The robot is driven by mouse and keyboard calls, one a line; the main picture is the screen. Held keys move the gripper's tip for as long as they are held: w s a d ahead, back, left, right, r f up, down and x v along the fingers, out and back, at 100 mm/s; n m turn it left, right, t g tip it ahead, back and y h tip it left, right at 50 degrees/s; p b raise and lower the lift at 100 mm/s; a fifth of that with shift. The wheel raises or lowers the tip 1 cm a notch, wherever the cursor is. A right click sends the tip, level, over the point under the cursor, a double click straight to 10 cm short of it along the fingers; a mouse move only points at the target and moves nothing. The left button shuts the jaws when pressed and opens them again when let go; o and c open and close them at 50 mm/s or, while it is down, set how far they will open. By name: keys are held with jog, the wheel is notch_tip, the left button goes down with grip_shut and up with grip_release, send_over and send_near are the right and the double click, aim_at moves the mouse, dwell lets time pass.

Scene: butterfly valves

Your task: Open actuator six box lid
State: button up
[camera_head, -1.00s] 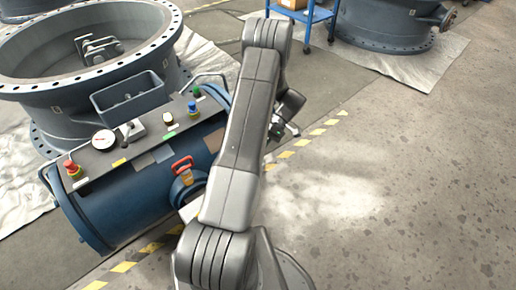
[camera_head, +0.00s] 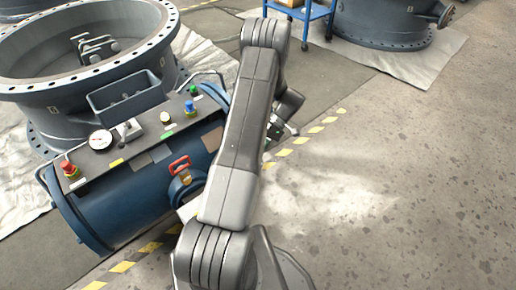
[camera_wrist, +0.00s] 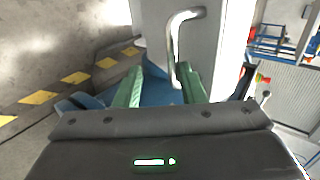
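The actuator (camera_head: 120,205) is a blue cylinder lying at the left in the head view, with a grey control panel on top. A dark rectangular box (camera_head: 128,97) stands behind the panel; I cannot tell whether it is the task's box. In the wrist view a bent chrome handle (camera_wrist: 176,45) is fixed to a light grey face (camera_wrist: 213,50). My gripper (camera_wrist: 162,84) has green fingers spread apart, and the handle's lower end appears between them, with no visible grip. In the head view my gripper is mostly hidden behind my arm. No number six is readable.
The panel carries a red button (camera_head: 67,166), a gauge (camera_head: 101,139) and several knobs. A red handle (camera_head: 180,164) sits on the cylinder. A large flanged valve (camera_head: 60,110) stands behind. A blue cart (camera_head: 307,20) is farther back. Floor at the right is clear.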

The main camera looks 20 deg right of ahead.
jog(key=shift+w+d+r, duration=0.1)
jog(key=shift+d, duration=0.05)
jog(key=p+v, duration=0.1)
jog(key=v, duration=1.2)
jog(key=shift+d+p, duration=0.2)
jog(key=shift+p, duration=0.2)
jog(key=shift+r, duration=0.1)
jog(key=b+x, duration=0.1)
jog(key=x, duration=1.3)
jog(key=shift+r+b, duration=0.15)
jog(key=shift+b, duration=0.2)
jog(key=shift+w, duration=0.1)
